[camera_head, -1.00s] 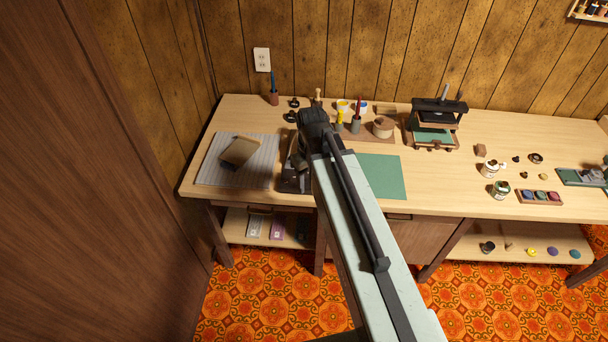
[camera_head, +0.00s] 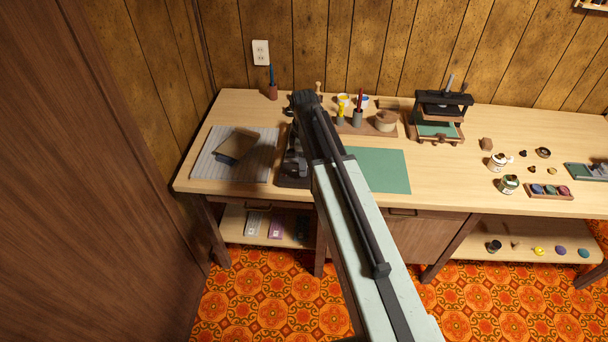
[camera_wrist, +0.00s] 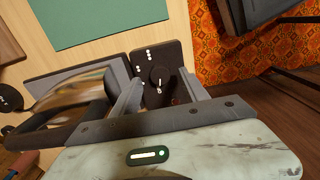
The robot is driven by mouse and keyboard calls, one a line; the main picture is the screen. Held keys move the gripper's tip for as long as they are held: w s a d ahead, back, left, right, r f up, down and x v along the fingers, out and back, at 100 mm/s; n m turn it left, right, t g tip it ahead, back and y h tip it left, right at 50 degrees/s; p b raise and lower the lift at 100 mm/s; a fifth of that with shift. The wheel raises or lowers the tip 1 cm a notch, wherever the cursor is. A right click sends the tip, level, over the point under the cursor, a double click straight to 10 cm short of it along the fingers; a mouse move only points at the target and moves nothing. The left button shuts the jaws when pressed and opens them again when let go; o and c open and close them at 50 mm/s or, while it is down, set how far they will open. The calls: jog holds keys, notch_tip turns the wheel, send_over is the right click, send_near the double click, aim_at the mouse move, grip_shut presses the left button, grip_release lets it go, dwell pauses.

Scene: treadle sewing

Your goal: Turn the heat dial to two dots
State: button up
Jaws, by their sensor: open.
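The heat dial (camera_wrist: 160,76) is a round black knob with a pale pointer mark. It sits on a dark panel (camera_wrist: 172,52) with small groups of white dots around the knob. In the wrist view my gripper (camera_wrist: 160,82) is open, with one grey finger on each side of the dial. I cannot tell whether the fingers touch it or exactly which dots the pointer faces. In the head view my gripper end (camera_head: 305,100) is over the workbench, and the arm hides the dial.
A dark appliance with a shiny metal part (camera_wrist: 75,92) lies left of the panel in the wrist view. The wooden bench (camera_head: 450,185) carries a green mat (camera_head: 382,171), a striped mat (camera_head: 205,168) and a small press (camera_head: 440,115). A tall wooden panel (camera_head: 95,170) stands at the left.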

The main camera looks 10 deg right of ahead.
notch_tip(320, 180, down, 2)
jog(key=shift+f+b, duration=0.2)
jog(key=shift+b, duration=0.3)
jog(key=shift+r, duration=0.1)
grip_shut()
